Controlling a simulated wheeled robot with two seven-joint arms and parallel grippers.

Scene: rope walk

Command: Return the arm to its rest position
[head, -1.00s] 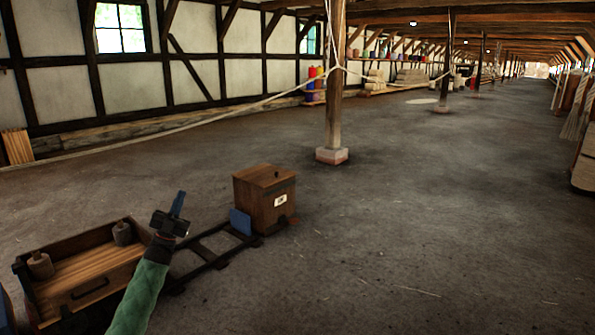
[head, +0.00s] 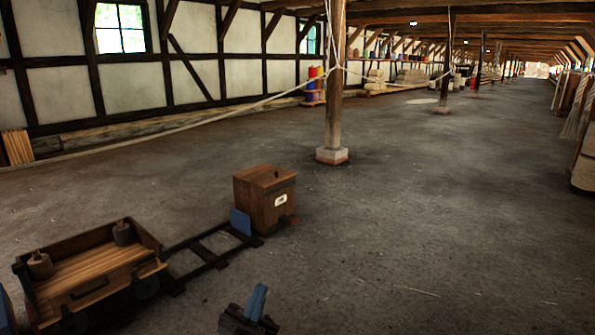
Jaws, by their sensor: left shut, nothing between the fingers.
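My left gripper (head: 256,302) shows at the bottom edge of the head view, a little left of the middle. Its blue fingers are together with nothing between them, and they point up in the picture. Its arm is out of view below the frame. The gripper appears in front of bare floor, apart from the wooden cart and the box. My right gripper is not in view.
A wooden cart (head: 88,295) with two grey weights stands at the lower left. A short track (head: 208,255) runs from it to a lidded wooden box (head: 262,200). A post (head: 334,90) on a stone foot carries a rope. The floor at right is clear.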

